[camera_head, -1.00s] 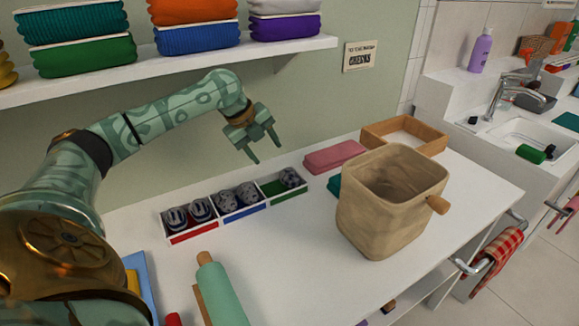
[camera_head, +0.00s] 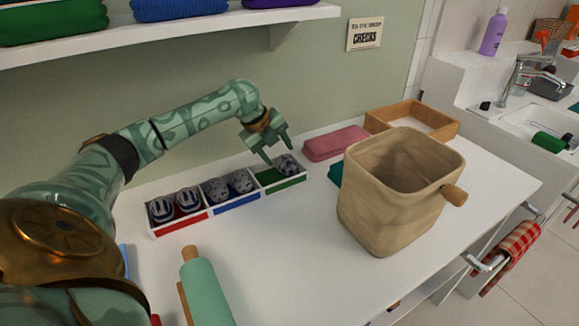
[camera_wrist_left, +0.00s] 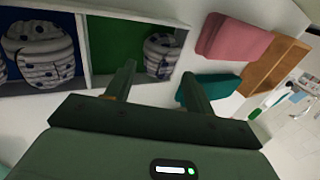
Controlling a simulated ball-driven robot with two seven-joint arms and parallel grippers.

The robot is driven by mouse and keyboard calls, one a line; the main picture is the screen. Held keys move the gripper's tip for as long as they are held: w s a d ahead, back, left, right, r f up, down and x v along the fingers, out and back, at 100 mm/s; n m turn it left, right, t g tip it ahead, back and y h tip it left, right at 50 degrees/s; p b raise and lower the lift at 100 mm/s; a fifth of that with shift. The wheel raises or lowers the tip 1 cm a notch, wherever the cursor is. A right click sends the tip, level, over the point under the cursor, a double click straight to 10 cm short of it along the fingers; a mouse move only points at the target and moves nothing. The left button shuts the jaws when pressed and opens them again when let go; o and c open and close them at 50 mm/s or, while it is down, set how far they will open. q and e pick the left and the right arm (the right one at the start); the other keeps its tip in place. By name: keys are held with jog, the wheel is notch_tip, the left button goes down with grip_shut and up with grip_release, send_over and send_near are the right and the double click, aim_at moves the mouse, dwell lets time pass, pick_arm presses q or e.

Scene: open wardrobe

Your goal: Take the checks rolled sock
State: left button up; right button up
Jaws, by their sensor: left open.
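A three-part sock tray stands on the white counter, with red, blue and green sections. One rolled sock, pale grey with dark markings (camera_head: 288,166), sits at the right end of the green section (camera_head: 268,177); whether its pattern is checks is hard to tell. It also shows in the left wrist view (camera_wrist_left: 160,55). My left gripper (camera_head: 280,156) is open and empty, pointing down just above this sock. In the wrist view the sock lies beyond and between the two fingertips (camera_wrist_left: 158,75). The blue section holds two patterned socks (camera_head: 228,185); the red one holds two striped socks (camera_head: 175,204). My right gripper is out of view.
A wall sign reading CHECKS (camera_head: 365,34) hangs above. A pink folded cloth (camera_head: 336,143) and a wooden tray (camera_head: 440,131) lie to the right. A tan fabric basket (camera_head: 385,220) stands in front of them. A green roller (camera_head: 207,290) lies near the front. A shelf (camera_head: 200,37) overhangs.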

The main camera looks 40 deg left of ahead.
aim_at(283, 160)
pick_arm(q)
jog(key=b+x, duration=0.2)
jog(key=x, duration=0.3)
jog(key=shift+w+f+b, duration=0.15)
jog(key=shift+f+b, duration=0.2)
jog(key=shift+r, duration=0.2)
jog(key=c, duration=0.7)
jog(key=shift+c, duration=0.2)
